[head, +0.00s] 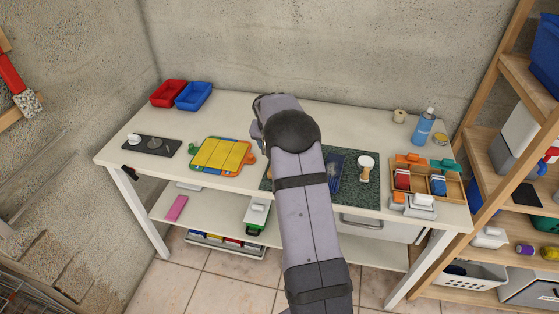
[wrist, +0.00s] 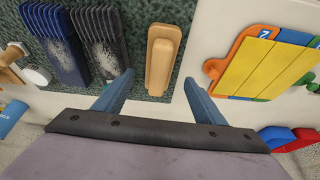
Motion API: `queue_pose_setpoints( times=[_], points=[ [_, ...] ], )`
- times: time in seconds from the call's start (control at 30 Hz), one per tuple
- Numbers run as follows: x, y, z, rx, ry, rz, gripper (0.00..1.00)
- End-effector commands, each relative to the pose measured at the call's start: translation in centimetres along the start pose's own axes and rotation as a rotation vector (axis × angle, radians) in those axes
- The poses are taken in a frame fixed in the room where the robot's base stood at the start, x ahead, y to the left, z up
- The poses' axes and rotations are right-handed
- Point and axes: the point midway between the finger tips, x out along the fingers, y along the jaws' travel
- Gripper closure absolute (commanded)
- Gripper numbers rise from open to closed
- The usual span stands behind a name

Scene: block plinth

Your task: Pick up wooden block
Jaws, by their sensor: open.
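The wooden block (wrist: 163,58) is a pale, long, round-ended piece with a raised strip along it. In the wrist view it lies on a dark green speckled mat (wrist: 200,22), near the mat's edge. My gripper (wrist: 159,77) is open. Its two blue-grey fingers stand on either side of the block's near end in the picture, with nothing held between them. I cannot tell the height of the fingertips above the mat. In the head view my arm hides the block and most of the gripper.
Two dark ribbed brushes (wrist: 78,42) lie left of the block. A yellow board with a coloured puzzle-like frame (head: 221,155) lies to the left on the table (head: 330,118). A wooden tray (head: 425,190) and a pale round-topped tool (head: 366,163) are to the right. Red (head: 169,92) and blue (head: 194,96) bins stand behind.

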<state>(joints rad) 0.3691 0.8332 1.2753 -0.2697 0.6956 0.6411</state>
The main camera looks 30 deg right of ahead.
Motion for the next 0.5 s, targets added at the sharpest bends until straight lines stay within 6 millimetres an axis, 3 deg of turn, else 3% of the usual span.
queue_pose_setpoints(
  times=[0.17, 0.5],
  points=[
    [0.8, 0.1, -0.1, 0.0, -0.002, 0.001, 0.36],
    [4.2, 0.2, -0.2, -0.001, -0.002, 0.001, 0.36]
  ],
)
